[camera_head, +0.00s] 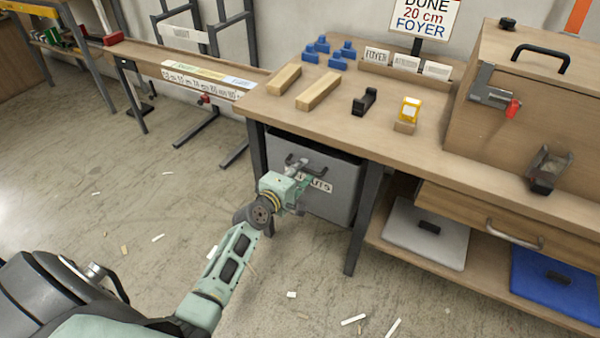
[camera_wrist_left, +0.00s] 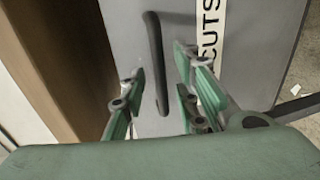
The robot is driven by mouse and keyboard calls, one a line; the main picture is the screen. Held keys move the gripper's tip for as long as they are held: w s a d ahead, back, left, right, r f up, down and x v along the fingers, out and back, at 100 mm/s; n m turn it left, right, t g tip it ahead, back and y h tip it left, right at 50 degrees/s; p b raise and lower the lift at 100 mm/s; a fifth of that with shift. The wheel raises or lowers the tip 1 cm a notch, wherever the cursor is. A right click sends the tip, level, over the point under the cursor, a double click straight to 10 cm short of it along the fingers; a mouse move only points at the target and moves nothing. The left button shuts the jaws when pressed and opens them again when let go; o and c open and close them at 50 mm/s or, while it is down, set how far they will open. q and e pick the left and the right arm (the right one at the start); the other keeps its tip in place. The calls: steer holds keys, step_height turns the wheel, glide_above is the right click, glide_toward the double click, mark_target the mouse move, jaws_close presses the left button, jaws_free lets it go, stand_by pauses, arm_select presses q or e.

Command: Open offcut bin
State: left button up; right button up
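The offcut bin (camera_head: 335,195) is a grey box under the left end of the workbench. Its front has a white label, partly hidden by my gripper, that ends in "CUTS" in the left wrist view. Its dark bar handle (camera_head: 297,160) also shows in the left wrist view (camera_wrist_left: 153,50). My left gripper (camera_head: 303,182) is in front of the bin, close to the handle. In the left wrist view its green fingers (camera_wrist_left: 160,88) are apart, with the handle between them in the picture. I cannot tell whether they touch it. The bin looks closed. My right gripper is not in view.
The workbench (camera_head: 340,125) carries wooden blocks (camera_head: 318,90), blue pieces (camera_head: 335,55) and a black holder (camera_head: 364,101). A bench leg (camera_head: 364,225) stands right of the bin. A wooden drawer (camera_head: 490,215) is further right. Floor in front is open, with scattered scraps.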

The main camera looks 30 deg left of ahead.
arm_select(q)
steer(key=shift+w, duration=0.1)
steer(key=shift+c, duration=0.5)
jaws_close()
